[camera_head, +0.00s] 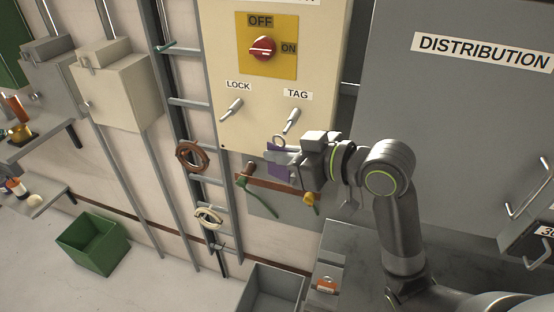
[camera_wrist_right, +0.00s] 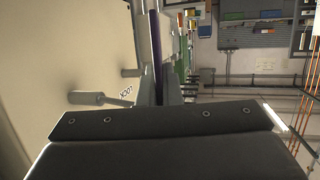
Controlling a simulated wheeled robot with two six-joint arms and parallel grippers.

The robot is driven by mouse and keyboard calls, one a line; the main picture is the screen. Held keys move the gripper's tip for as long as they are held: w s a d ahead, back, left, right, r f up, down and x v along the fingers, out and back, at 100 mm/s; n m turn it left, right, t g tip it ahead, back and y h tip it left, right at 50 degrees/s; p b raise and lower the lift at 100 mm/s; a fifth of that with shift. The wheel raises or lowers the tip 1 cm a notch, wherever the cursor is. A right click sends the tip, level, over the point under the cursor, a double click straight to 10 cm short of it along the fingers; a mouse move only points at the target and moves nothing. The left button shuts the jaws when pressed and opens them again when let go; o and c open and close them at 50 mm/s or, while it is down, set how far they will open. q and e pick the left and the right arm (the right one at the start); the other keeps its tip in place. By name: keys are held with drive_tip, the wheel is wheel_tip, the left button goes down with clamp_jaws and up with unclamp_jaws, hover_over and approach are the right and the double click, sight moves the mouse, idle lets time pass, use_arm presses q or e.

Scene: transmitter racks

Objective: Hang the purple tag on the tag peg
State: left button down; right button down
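The purple tag (camera_head: 281,167) hangs from my right gripper (camera_head: 290,156) in the head view, with a pale ring (camera_head: 279,141) at its top. The gripper is shut on the tag. In the right wrist view the tag (camera_wrist_right: 157,45) stands edge-on between the fingers (camera_wrist_right: 160,90). The tag peg (camera_head: 291,120) sticks out of the cream panel under the TAG label. The ring is just below and left of this peg in the picture and looks apart from it; the depth gap is unclear. My left gripper is not in view.
The cream panel (camera_head: 232,75) also carries a lock peg (camera_head: 231,109) and a red switch (camera_head: 262,48). Below is a brown rail (camera_head: 268,187) with hanging items. A grey distribution cabinet (camera_head: 450,120) stands at right, a ladder (camera_head: 190,102) at left.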

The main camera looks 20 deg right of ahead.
drive_tip(key=w+d, duration=0.2)
drive_tip(key=w, duration=0.1)
drive_tip(key=w+d, duration=0.1)
drive_tip(key=shift+w+d+f+b, duration=0.1)
drive_tip(key=shift+w+f+b, duration=0.2)
drive_tip(key=shift+w+b, duration=0.05)
idle(0.3)
idle(0.4)
drive_tip(key=c, duration=1.5)
unclamp_jaws()
drive_tip(key=shift+c, duration=0.2)
